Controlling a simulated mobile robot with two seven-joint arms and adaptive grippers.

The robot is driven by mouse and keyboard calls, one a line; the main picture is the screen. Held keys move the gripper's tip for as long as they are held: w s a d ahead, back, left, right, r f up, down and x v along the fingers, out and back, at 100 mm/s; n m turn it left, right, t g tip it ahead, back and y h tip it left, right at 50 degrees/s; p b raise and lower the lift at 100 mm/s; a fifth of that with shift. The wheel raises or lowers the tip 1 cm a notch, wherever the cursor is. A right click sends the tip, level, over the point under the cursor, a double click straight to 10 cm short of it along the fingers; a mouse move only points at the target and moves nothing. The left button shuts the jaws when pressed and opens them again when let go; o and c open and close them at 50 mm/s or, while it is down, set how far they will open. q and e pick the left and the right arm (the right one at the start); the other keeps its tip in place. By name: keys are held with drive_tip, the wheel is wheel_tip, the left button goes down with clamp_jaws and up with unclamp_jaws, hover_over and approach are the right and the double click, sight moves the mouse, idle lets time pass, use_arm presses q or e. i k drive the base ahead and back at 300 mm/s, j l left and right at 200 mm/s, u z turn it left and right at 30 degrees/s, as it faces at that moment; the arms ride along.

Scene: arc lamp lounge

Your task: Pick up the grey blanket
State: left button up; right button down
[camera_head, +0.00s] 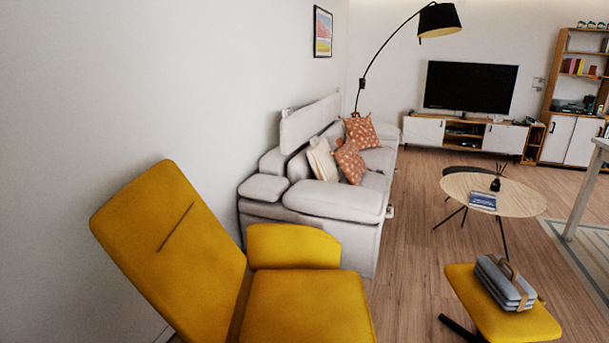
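The grey blanket (504,284) is folded into a stack of layers with a brown strap and handle around it. It lies on top of the yellow footstool (552,325) at the lower right of the head view. Neither of my grippers shows in this view, so I cannot see whether they are open or shut.
A yellow armchair (300,300) fills the lower left foreground. Behind it stands a light grey sofa (335,199) with cushions. A round wooden table (517,197) with a blue book stands beyond the footstool. Wooden floor (420,270) lies clear between sofa and footstool.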

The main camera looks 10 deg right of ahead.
sight(500, 276)
drive_tip(key=z, duration=1.7)
drive_tip(key=i+l, duration=0.2)
drive_tip(key=i, duration=1.15)
drive_tip(key=i+l+z, duration=0.1)
drive_tip(key=i, duration=1.3)
